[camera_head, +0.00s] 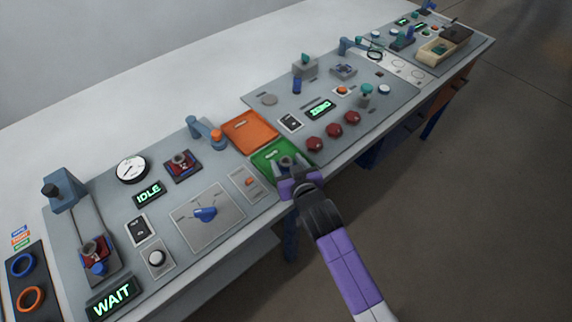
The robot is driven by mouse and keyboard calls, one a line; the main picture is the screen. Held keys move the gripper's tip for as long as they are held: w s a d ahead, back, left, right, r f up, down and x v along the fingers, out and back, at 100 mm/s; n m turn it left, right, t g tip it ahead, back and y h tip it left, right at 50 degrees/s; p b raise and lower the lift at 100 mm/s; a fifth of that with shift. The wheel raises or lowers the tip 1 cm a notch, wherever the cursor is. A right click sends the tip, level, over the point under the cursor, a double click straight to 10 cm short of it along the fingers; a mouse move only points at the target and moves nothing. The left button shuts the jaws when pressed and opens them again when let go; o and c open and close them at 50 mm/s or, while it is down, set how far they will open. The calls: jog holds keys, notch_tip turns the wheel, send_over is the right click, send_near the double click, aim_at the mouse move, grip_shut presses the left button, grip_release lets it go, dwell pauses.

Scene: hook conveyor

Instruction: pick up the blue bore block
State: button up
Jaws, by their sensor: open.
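A small grey-blue piece (287,161) with a dark top shows in the green tray (263,160), near the table's front edge. It is small and partly hidden by my gripper, so I cannot tell for sure that it is the blue bore block. My gripper (287,170) is open, with its fingers at the front of this piece, over the tray. Whether they touch it cannot be seen. Another piece, red and blue with a grey top (182,160), sits on the panel to the left. A similar one (94,249) is at the lower left.
An orange tray (249,131) lies behind the green one. A blue arm-like fixture (206,131) stands to its left. Red buttons (333,130) are to the right. A blue knob (205,214) and lit IDLE (148,193) and WAIT (112,297) displays are on the left panel.

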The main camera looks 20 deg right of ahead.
grip_shut()
jog(key=shift+r, duration=0.1)
jog(key=shift+r, duration=0.1)
